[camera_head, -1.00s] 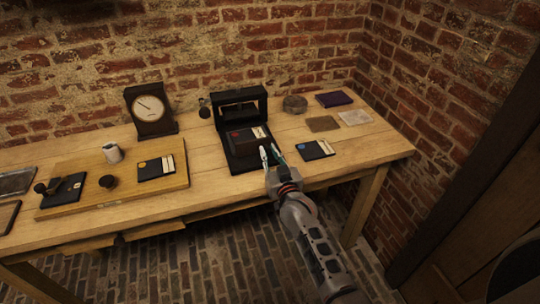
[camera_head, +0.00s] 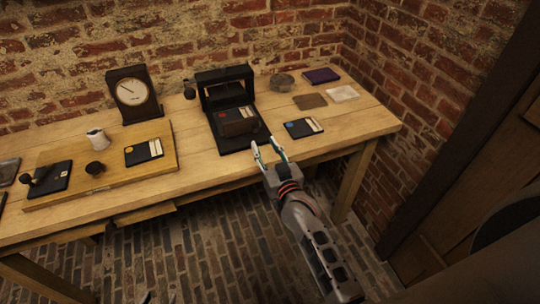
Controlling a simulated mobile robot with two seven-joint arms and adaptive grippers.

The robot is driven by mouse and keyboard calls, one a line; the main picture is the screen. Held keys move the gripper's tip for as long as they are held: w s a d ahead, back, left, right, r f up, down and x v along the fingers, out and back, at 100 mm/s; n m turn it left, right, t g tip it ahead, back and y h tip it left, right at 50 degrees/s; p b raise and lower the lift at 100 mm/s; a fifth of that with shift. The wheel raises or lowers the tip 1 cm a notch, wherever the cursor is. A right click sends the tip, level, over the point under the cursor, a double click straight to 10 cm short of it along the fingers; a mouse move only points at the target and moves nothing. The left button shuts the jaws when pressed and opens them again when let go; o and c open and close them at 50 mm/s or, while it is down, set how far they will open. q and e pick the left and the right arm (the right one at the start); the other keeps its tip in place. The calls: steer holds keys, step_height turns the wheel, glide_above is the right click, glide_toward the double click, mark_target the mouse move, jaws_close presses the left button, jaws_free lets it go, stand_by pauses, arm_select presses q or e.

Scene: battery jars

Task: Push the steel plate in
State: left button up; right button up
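The black press-like stand (camera_head: 226,88) is on the table, with an upright frame at the back and a flat base in front. A dark plate (camera_head: 238,119) with a red dot and pale label lies on its base, partly inside the frame. I cannot tell whether this is the steel plate. My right gripper (camera_head: 264,142) is open and empty at the base's front right edge; contact is unclear. Of my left gripper (camera_head: 158,298), only small tips seem to show at the bottom edge.
A blue-dotted card (camera_head: 303,128) lies right of the stand. A wooden board (camera_head: 115,175) at left holds a yellow-dotted card (camera_head: 144,152), a small white jug (camera_head: 97,139) and dark pieces. A dial clock (camera_head: 133,94) stands behind.

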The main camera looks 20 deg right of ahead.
mark_target(256, 130)
steer(key=shift+s+d, duration=0.1)
steer(key=shift+s, duration=2.1)
steer(key=shift+w+a+f+n+g+y, duration=0.3)
steer(key=shift+w+a+f+y, duration=0.25)
steer(key=shift+a, duration=0.2)
steer(key=shift+w+f, duration=0.2)
steer(key=shift+w, duration=0.25)
steer(key=shift+w+d+r+h, duration=0.3)
steer(key=shift+w+d+h, duration=0.05)
steer(key=shift+w+d, duration=0.15)
steer(key=shift+w+d+r, duration=0.15)
steer(key=shift+w+r, duration=0.1)
steer(key=shift+r, duration=0.2)
steer(key=shift+w, duration=0.15)
steer(key=w, duration=0.7)
steer(key=shift+w, duration=0.25)
